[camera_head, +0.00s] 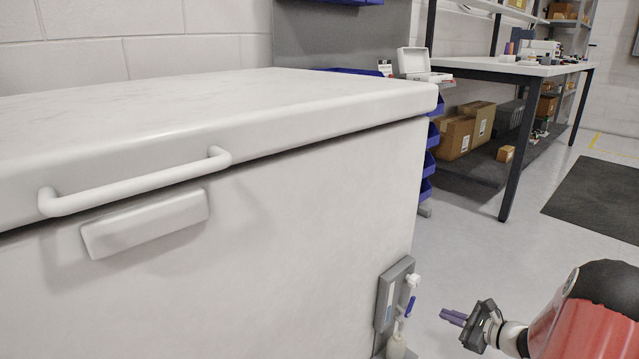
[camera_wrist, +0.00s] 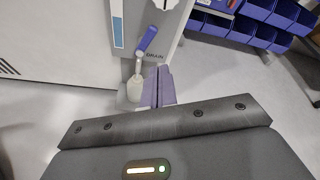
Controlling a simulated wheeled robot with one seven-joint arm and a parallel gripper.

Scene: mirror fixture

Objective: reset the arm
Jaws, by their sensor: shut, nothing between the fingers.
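My gripper (camera_head: 453,317) is at the lower right of the head view, with its purple fingers shut and empty, pointing left toward the drain fixture. In the wrist view the shut fingers (camera_wrist: 158,87) stand in the middle, just below a blue valve handle (camera_wrist: 147,39). The handle also shows in the head view (camera_head: 410,306), on a grey panel (camera_head: 388,298) at the lower right corner of a white chest. The word DRAIN is printed beside it. In the head view a gap shows between the fingers and the panel.
The white chest (camera_head: 300,215) with a bar handle (camera_head: 140,184) fills the left. Blue bins (camera_head: 430,163) stand behind its right end. A workbench (camera_head: 510,68) with cardboard boxes (camera_head: 466,130) under it is at the back right. A dark mat (camera_head: 600,200) lies on open floor.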

